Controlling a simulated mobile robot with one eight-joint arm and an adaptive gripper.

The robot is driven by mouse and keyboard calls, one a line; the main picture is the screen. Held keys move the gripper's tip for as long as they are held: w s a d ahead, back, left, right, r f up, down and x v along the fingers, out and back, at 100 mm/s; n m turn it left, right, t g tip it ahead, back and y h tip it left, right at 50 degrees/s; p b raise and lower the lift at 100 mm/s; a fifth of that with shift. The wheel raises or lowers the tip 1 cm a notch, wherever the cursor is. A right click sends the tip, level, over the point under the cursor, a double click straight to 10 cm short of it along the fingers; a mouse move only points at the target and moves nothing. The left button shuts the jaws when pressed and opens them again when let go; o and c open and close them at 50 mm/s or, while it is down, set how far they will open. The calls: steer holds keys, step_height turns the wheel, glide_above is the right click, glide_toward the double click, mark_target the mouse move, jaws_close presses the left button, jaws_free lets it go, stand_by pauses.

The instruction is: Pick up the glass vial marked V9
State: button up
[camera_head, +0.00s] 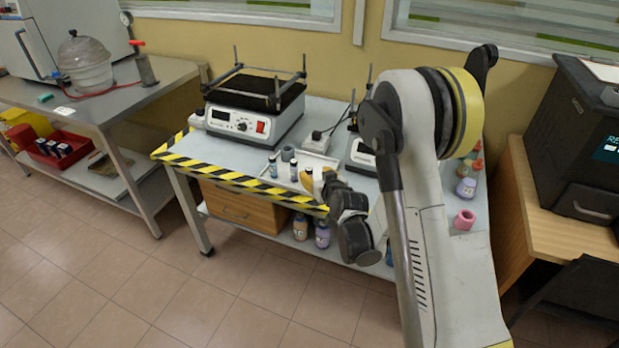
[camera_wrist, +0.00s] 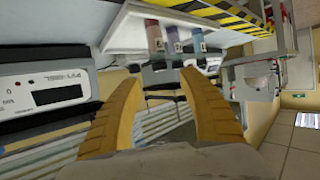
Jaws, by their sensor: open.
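Small vials stand in a row on a white tray (camera_head: 318,160) at the front of the striped-edge table. In the wrist view a pinkish vial (camera_wrist: 153,35), a purple vial (camera_wrist: 173,38) and a blue vial (camera_wrist: 197,40) appear sideways near the top. Their labels are too small to read, so I cannot tell which is V9. My gripper (camera_wrist: 160,80) is open and empty, its yellow fingers apart and short of the vials. In the head view my arm partly hides the gripper.
A shaker (camera_head: 235,122) stands at the back left of the table (camera_head: 240,152). Bottles and a pink ring-shaped item (camera_head: 464,219) are at the right. A dark machine (camera_head: 580,140) stands farther right. Bottles (camera_head: 322,236) sit on the lower shelf.

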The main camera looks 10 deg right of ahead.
mark_target(309, 169)
steer(key=shift+x, duration=0.9)
steer(key=b+x, duration=0.2)
steer(key=x, duration=0.3)
steer(key=shift+f+b, duration=0.1)
steer(key=shift+b, duration=0.2)
jaws_close()
